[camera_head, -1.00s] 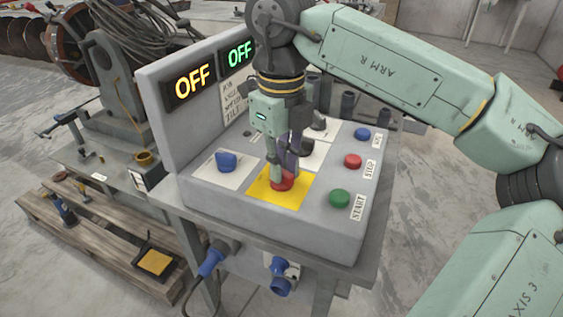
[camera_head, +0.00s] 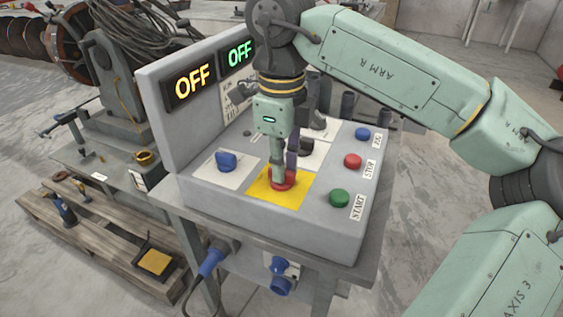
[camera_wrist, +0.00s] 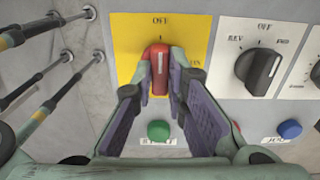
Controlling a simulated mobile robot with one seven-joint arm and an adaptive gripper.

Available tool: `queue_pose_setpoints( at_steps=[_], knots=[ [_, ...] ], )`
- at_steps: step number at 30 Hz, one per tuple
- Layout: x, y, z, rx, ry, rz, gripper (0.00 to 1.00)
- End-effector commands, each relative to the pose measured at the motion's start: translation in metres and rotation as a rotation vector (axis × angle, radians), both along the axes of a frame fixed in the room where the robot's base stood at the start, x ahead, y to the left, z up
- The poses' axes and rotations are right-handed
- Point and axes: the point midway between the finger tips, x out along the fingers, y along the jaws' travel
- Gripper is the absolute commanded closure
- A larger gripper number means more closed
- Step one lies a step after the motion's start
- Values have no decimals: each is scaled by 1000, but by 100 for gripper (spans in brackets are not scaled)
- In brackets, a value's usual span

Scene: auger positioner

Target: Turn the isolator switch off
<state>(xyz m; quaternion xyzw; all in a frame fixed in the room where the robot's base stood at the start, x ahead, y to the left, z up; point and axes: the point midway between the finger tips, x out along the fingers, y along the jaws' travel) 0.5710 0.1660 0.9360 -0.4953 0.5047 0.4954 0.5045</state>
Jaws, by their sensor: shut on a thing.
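The isolator switch is a red rotary knob (camera_wrist: 159,72) on a yellow plate (camera_wrist: 126,40). In the head view the knob (camera_head: 283,184) sits low on the yellow plate (camera_head: 291,198), partly hidden by my fingers. In the wrist view its white line points up, toward the mark at the plate's top that appears to read OFF; ON is at the right. My gripper (camera_wrist: 160,77) is shut on the knob, one finger on each side. In the head view my gripper (camera_head: 284,174) comes down from above.
A black selector knob (camera_wrist: 258,67) is right of the yellow plate. Green (camera_head: 340,198), red (camera_head: 353,161) and blue (camera_head: 362,134) buttons line the panel's right side. A blue knob (camera_head: 226,161) is at left. Two displays on the upright back (camera_head: 192,83) read OFF.

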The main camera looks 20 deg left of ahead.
Motion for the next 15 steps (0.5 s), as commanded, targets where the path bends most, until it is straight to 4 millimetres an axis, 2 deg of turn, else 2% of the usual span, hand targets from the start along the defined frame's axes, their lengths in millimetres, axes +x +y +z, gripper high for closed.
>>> queue_pose_setpoints(
  at_steps=[3,4,12,15],
  knots=[
    [0,0,1,0,-1,1,100],
    [0,0,1,0,-1,1,86],
    [0,0,0,0,-1,0,68],
    [0,0,0,0,0,0,67]
  ],
)
